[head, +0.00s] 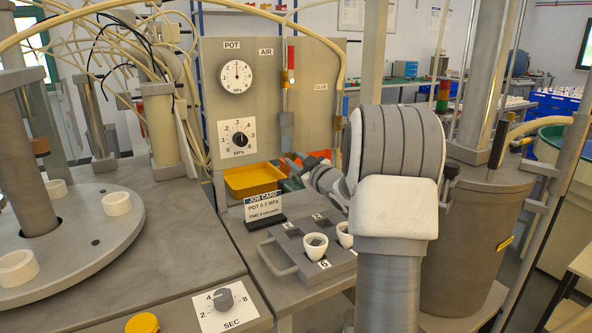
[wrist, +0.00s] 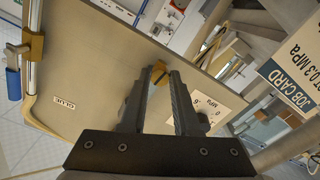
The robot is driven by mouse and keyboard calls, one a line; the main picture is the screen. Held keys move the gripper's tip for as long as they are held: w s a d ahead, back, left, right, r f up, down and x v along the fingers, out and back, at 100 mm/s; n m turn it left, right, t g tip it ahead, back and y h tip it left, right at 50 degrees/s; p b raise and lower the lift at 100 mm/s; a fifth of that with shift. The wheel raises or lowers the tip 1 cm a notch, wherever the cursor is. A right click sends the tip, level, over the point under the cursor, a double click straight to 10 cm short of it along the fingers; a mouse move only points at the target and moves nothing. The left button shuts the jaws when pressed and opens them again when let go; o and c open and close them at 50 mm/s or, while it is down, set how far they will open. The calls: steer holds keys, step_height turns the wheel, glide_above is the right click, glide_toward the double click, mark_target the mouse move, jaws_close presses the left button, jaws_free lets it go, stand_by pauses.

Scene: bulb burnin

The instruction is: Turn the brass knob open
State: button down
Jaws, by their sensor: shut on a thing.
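The brass knob (wrist: 159,70) shows as a small yellow-brown piece between my fingertips in the wrist view, in front of the beige panel (wrist: 105,65). My gripper (wrist: 163,78) is shut on it, with a finger on each side. In the head view my arm reaches toward the lower right of the control panel (head: 263,65). The knob cannot be made out there, and my wrist hides part of the panel's lower right. How far the knob is turned cannot be told.
The panel carries a POT gauge (head: 236,76) and an MPa dial (head: 239,139). A job card (head: 265,207) and a grey block with cups (head: 300,245) stand below. A yellow tray (head: 254,180) lies close to my gripper. A blue-handled fitting (wrist: 13,82) sits at the panel's edge.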

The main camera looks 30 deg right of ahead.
steer(key=shift+f+n+b, duration=0.15)
steer(key=shift+n+b, duration=0.35)
steer(key=shift+n, duration=0.1)
steer(key=c, duration=0.7)
jaws_free()
steer(key=shift+o, duration=0.2)
steer(key=s+a+p, duration=0.1)
steer(key=s+p, duration=0.1)
steer(key=s, duration=1.5)
steer(key=shift+s, duration=0.2)
